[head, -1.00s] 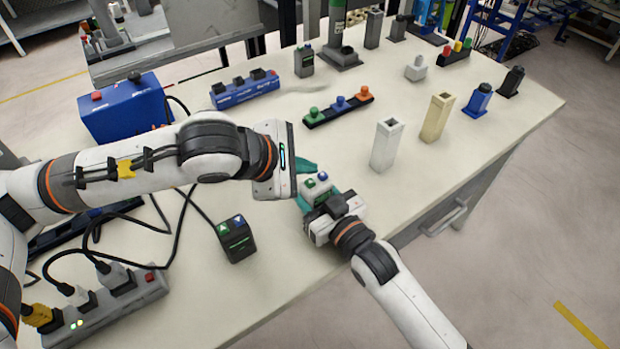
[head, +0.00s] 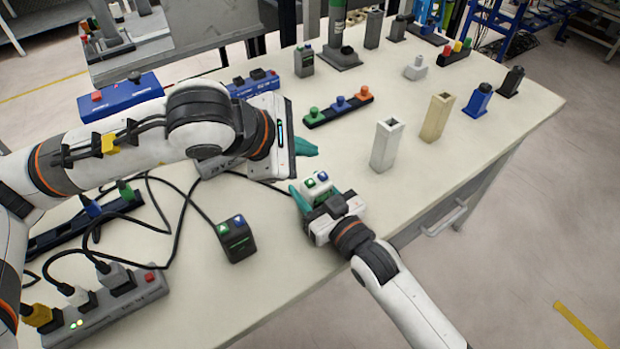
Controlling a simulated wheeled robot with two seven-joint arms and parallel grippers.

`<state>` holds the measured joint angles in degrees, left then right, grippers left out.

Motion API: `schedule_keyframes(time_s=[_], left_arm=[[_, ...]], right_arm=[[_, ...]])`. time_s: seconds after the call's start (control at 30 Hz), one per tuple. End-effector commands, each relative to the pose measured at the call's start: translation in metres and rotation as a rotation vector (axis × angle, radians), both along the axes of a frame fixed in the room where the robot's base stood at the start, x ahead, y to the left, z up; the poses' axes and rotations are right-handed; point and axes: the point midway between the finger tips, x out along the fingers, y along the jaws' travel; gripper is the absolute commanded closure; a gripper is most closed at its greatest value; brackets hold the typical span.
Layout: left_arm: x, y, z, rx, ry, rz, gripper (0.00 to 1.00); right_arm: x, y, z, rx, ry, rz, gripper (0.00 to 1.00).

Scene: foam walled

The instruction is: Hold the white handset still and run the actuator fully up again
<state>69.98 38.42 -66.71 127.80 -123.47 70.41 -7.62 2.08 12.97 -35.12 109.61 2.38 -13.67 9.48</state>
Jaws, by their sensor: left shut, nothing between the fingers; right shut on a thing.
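The white handset (head: 317,188), with a green and a blue button on top, is upright near the table's front edge. My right gripper (head: 314,192) is shut on it, with teal fingers at its sides. My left gripper (head: 306,149) is shut and empty, up and left of the handset and apart from it. Both buttons are in view. A white column (head: 386,150) and a beige column (head: 436,120) stand to the right; I cannot tell which thing is the actuator.
A black handset (head: 237,240) with green and blue buttons stands at the front left. A power strip (head: 110,305) and loose cables lie left. A three-button bar (head: 339,108) lies behind my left gripper.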

Motion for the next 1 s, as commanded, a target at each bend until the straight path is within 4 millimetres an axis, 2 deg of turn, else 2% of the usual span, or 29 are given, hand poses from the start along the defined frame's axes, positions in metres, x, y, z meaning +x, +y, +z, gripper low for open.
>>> schedule_keyframes(time_s=[0.13, 0.17, 0.3, 0.67, 0.77, 1.0], left_arm=[[0.000, 0.000, 0.000, 0.000, 0.000, 0.000, 1.00], [0.000, 0.000, 0.000, 0.000, 0.000, 0.000, 1.00], [0.000, 0.000, 0.000, 0.000, 0.000, 0.000, 1.00], [0.000, 0.000, 0.000, 0.000, 0.000, 0.000, 1.00], [0.000, 0.000, 0.000, 0.000, 0.000, 0.000, 1.00], [0.000, 0.000, 0.000, 0.000, 0.000, 0.000, 1.00]], right_arm=[[0.000, 0.000, 0.000, 0.000, 0.000, 0.000, 0.77], [0.000, 0.000, 0.000, 0.000, 0.000, 0.000, 0.46], [0.000, 0.000, 0.000, 0.000, 0.000, 0.000, 0.26], [-0.005, -0.004, -0.001, 0.000, 0.002, -0.001, 0.26], [-0.016, -0.012, -0.002, -0.002, 0.002, -0.001, 0.26], [-0.059, -0.043, -0.002, -0.003, 0.004, 0.000, 0.26]])
